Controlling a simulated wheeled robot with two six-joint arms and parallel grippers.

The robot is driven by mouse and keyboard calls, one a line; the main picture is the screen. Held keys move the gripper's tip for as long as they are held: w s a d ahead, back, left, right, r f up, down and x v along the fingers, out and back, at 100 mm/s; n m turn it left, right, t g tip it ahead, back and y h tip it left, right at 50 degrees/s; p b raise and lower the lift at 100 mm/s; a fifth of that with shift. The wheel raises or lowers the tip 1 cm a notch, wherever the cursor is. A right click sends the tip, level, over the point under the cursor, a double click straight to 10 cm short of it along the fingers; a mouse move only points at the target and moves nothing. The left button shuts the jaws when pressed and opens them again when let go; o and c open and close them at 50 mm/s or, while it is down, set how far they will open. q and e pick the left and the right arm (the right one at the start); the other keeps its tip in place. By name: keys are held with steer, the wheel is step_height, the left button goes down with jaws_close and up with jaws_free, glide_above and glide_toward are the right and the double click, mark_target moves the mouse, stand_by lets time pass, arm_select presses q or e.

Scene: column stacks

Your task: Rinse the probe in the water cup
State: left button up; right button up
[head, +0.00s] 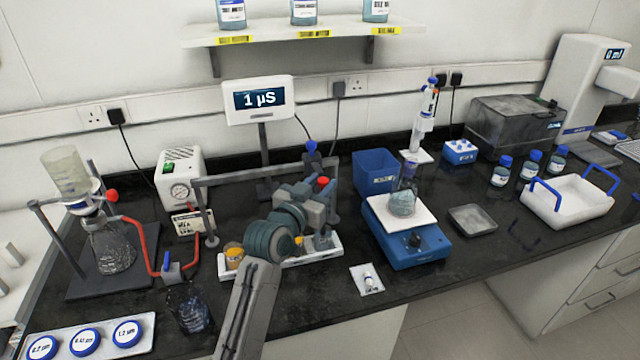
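The blue-topped probe (312,150) stands up behind my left gripper, and a dark cable runs towards it from the meter. Its lower part is hidden by the gripper and wrist. My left gripper (318,205) is over the right part of a white tray (280,260), close to the probe; its fingertips are hard to make out, so I cannot tell whether it grips the probe. A small clear cup (322,241), perhaps the water cup, is in the tray below the gripper. A cup with yellow-orange contents (234,254) stands at the tray's left end. My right gripper is not in view.
The meter (259,100) reads 1 µS. A grey rail frame (255,178) spans above the tray. A blue stirrer (415,247) with a flask stands right of it; a glass filter setup (110,245) and red tubing are left. A small packet (367,280) lies near the front edge.

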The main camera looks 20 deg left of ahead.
arm_select(q)
steer(key=shift+c, duration=0.6)
jaws_close()
step_height(320, 180, up, 6)
steer(key=p, duration=0.5)
steer(key=shift+r, duration=0.25)
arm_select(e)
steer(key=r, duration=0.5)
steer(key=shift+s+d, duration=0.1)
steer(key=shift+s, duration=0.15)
arm_select(q)
steer(key=shift+o, duration=0.6)
jaws_free()
steer(key=shift+s+f, duration=0.1)
